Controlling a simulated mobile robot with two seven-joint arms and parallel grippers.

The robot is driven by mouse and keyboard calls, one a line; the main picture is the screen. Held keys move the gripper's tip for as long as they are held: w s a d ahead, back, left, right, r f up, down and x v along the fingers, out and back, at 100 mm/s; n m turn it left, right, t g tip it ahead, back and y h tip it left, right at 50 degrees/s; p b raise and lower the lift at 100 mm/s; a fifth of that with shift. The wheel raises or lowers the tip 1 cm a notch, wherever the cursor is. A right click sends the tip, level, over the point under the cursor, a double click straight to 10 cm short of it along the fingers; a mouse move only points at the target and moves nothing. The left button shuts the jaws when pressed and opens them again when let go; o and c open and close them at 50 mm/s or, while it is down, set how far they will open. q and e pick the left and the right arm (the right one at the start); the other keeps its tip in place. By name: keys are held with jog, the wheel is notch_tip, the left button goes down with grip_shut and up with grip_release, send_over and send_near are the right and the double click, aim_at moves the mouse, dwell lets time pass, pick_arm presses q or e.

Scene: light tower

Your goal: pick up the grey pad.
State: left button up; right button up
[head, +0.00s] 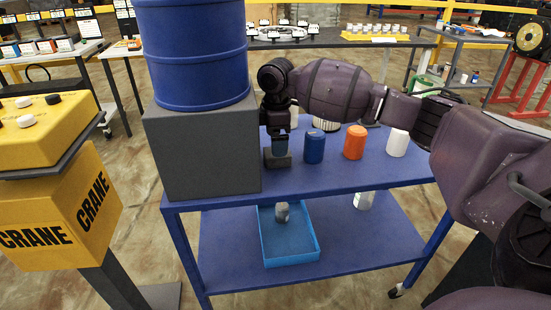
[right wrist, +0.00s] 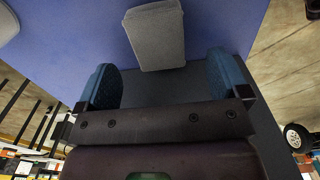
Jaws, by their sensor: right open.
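The small grey pad (head: 277,159) sits on the blue table top, just right of the large grey block. My right gripper (head: 280,147) is above it, pointing down, and its fingers partly hide it in the head view. In the right wrist view the pad (right wrist: 155,38) lies ahead, between the lines of my two blue fingertips (right wrist: 163,75). The jaws are open, with a gap on both sides of the pad; no contact shows. My left gripper is not in view.
The large grey block (head: 200,155) carrying a blue barrel (head: 195,50) stands close left of my right gripper. Blue (head: 314,147), orange (head: 354,143) and white (head: 397,144) canisters stand to the right. A light-blue tray (head: 290,258) is on the lower shelf. A yellow crane box (head: 60,220) is at left.

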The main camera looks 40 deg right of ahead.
jog(key=f+b, duration=0.1)
jog(key=f, duration=0.3)
jog(key=shift+d+f+b, duration=0.15)
jog(key=shift+d+b, duration=0.05)
jog(key=shift+b, duration=0.1)
jog(key=shift+f, duration=0.45)
jog(key=shift+r, duration=0.25)
jog(key=c, duration=1)
jog(key=shift+r, duration=0.5)
pick_arm(q)
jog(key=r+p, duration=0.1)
jog(key=p, duration=0.2)
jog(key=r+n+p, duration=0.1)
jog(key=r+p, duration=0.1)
jog(key=p, duration=0.2)
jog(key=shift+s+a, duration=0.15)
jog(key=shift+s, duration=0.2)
pick_arm(e)
notch_tip(320, 180, up, 27)
